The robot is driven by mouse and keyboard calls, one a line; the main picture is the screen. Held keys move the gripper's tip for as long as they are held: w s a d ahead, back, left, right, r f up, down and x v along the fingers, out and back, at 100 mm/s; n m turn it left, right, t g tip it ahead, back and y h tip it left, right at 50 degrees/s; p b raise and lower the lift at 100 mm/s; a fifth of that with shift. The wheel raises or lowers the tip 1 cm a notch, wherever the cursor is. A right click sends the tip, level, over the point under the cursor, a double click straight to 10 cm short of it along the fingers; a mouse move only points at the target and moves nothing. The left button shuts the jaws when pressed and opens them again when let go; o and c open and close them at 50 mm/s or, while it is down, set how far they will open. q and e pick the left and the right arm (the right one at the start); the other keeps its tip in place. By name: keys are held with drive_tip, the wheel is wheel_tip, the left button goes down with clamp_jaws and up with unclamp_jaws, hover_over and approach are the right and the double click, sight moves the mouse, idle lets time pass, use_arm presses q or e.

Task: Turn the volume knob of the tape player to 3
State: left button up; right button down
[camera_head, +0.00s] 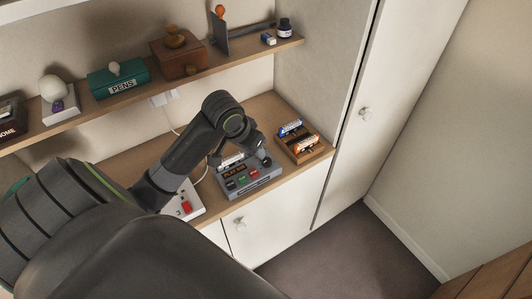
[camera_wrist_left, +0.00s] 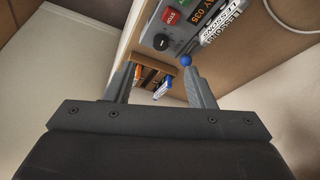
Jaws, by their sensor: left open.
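The tape player (camera_head: 254,184) is a grey box on the wooden desk, with coloured buttons and an orange display; my left arm partly covers it. In the left wrist view its grey panel (camera_wrist_left: 148,39) shows a black round volume knob (camera_wrist_left: 161,42) beside the red STOP button (camera_wrist_left: 171,16). The pointer's setting is too small to read. A cassette marked LESSONS (camera_wrist_left: 228,24) is at the player. My left gripper (camera_wrist_left: 155,72) is open and empty, its fingertips close to the knob but not around it. A blue ball (camera_wrist_left: 186,60) shows at one fingertip. My right gripper is out of view.
A wooden tray of cassettes (camera_head: 299,152) stands right of the player. A white block with a red switch (camera_head: 188,206) is to the left. A shelf (camera_head: 77,121) with boxes runs above the desk. White cabinet doors (camera_head: 275,220) are below.

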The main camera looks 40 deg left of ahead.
sight(267, 160)
use_arm(q)
drive_tip(key=x, duration=0.5)
drive_tip(key=w+p+x, duration=0.1)
drive_tip(key=x, duration=0.4)
drive_tip(key=w+p+x, duration=0.1)
drive_tip(key=x, duration=0.4)
drive_tip(key=shift+a+r, duration=0.1)
drive_tip(key=shift+r, duration=0.2)
drive_tip(key=shift+c, duration=0.2)
drive_tip(key=c, duration=0.9)
